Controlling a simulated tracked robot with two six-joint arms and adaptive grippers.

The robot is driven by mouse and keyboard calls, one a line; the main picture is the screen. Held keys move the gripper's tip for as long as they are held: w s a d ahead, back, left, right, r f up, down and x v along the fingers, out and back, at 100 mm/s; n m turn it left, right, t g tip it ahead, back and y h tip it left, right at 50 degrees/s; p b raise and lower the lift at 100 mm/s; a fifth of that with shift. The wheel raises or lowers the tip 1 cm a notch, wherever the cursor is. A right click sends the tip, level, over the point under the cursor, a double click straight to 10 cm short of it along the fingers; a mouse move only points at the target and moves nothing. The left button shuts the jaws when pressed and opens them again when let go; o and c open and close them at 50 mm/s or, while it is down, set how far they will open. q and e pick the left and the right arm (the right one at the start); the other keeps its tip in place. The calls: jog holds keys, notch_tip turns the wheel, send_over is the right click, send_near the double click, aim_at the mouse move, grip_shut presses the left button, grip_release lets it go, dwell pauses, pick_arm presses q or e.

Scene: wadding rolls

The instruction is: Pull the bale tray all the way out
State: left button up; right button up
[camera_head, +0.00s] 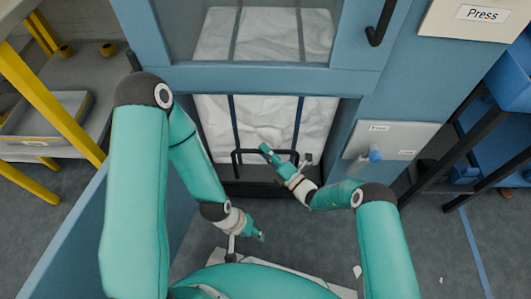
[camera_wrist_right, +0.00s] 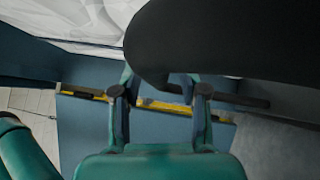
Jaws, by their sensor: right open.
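The bale tray (camera_head: 262,189) shows as a dark front edge at the bottom of the press opening. Its black handle (camera_head: 236,160) stands up in front of the white bale. My right gripper (camera_head: 287,155) is open at the right part of the handle, its fingers spread. In the right wrist view its two fingers (camera_wrist_right: 160,95) stand apart near a dark bar with a yellow strip behind. I cannot tell whether they touch the handle. My left gripper (camera_head: 246,247) is empty, low in front of the press, with its fingers apart.
The white wadding bale (camera_head: 265,120) fills the opening behind the handle. The blue press door frame (camera_head: 270,79) crosses above. A control panel (camera_head: 390,140) with a blue knob is at the right. A grey bench (camera_head: 60,80) with yellow posts stands at the left.

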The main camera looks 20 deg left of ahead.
jog(key=shift+a, duration=0.1)
grip_shut()
jog(key=shift+f, duration=0.1)
dwell(0.4)
